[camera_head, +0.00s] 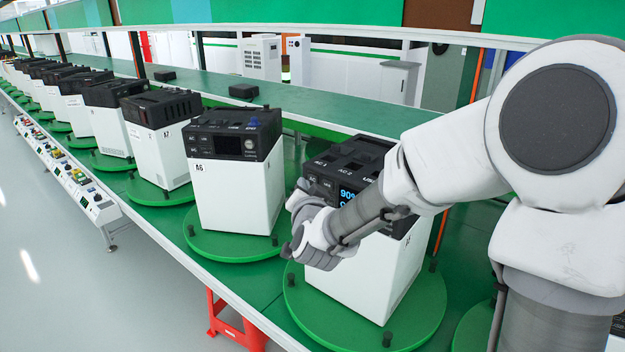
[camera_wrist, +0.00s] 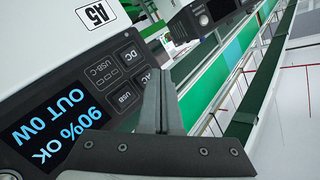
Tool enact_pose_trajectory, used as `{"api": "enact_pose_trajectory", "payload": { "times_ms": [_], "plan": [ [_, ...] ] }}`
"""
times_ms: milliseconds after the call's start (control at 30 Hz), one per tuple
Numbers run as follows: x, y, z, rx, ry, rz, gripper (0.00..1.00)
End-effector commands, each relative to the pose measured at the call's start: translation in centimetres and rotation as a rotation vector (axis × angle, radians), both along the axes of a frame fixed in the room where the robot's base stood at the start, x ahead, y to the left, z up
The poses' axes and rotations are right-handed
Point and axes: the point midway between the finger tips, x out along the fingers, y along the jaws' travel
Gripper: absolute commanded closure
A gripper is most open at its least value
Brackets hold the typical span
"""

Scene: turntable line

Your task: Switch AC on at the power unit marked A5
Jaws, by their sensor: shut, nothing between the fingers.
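The power unit marked A5 (camera_wrist: 97,14) fills the left of the wrist view, its label upside down there. Its lit display (camera_wrist: 55,125) reads 90% OK and OUT 0W. Beside the display are panel parts marked DC, USB-C and USB (camera_wrist: 125,98).
Unit A6 (camera_head: 238,190) stands to the left on its own green turntable (camera_head: 215,240), with A7 (camera_head: 158,140) and several more beyond. A green shelf (camera_head: 300,115) runs behind the row. A control strip (camera_head: 75,180) lines the front. The aisle floor at left is clear.

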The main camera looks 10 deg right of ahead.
Motion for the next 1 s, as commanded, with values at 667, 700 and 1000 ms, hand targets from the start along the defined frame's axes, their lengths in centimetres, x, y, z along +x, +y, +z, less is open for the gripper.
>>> {"api": "enact_pose_trajectory", "payload": {
  "times_ms": [667, 700, 1000],
  "plan": [
    [0.56, -0.56, -0.06, -0.001, -0.001, 0.000, 1.00],
    [0.61, -0.60, -0.03, 0.000, -0.001, -0.001, 1.00],
    [0.61, -0.60, 0.01, 0.000, 0.000, 0.000, 1.00]
  ]
}}
